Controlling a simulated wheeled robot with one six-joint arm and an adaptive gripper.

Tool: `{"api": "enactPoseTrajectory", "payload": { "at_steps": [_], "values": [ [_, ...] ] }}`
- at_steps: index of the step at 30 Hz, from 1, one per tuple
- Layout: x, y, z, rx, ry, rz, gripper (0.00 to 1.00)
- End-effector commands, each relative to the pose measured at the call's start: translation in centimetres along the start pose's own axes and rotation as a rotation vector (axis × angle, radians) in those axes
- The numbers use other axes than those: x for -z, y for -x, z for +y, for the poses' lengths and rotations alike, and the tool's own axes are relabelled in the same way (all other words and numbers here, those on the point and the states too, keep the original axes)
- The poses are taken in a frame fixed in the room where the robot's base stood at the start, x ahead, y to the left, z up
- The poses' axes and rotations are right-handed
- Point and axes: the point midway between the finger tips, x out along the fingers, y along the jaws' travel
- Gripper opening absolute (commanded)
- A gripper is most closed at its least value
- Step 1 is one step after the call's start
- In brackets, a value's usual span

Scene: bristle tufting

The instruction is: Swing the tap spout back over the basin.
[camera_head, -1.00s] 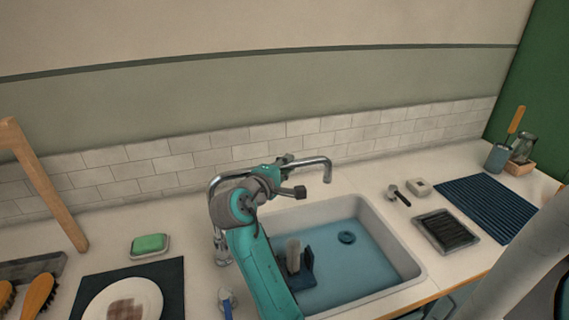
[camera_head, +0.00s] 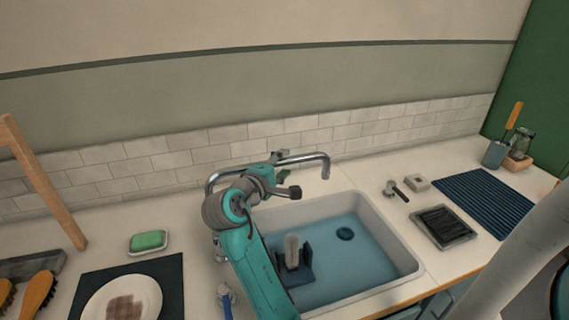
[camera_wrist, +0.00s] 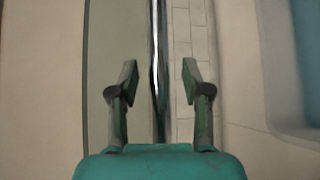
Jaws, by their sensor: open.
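The chrome tap spout (camera_head: 312,156) runs to the right along the back wall, and its down-turned tip appears behind the basin's rear rim. The basin (camera_head: 376,288) is pale with blue water or a blue floor. My gripper (camera_head: 282,162) is at the middle of the spout. In the wrist view my gripper (camera_wrist: 160,82) is open, with one finger on each side of the spout (camera_wrist: 157,50). Gaps show between the spout and both fingers. My arm hides part of the tap's base and the basin's left side.
A dark holder with a pale upright piece (camera_head: 292,256) stands in the basin. A green sponge (camera_head: 148,240) in a dish and a plate (camera_head: 122,299) lie left. A dark tray (camera_head: 444,226) and a ribbed blue mat (camera_head: 483,203) lie right. The tiled wall (camera_head: 230,142) is close behind.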

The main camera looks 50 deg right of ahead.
Motion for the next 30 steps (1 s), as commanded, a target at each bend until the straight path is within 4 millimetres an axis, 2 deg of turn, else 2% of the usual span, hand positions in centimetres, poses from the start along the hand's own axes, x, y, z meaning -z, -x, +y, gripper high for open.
{"api": "enactPoseTrajectory", "payload": {
  "at_steps": [9, 15, 21, 30],
  "values": [
    [0.1, 6.4, -0.1, 0.000, 0.001, 0.005, 0.48],
    [0.1, 9.3, -0.1, 0.002, 0.001, 0.003, 0.48],
    [0.0, 10.5, -0.1, 0.001, 0.001, 0.001, 0.48],
    [0.0, 10.6, -0.1, 0.002, 0.001, 0.000, 0.48]
  ]
}}
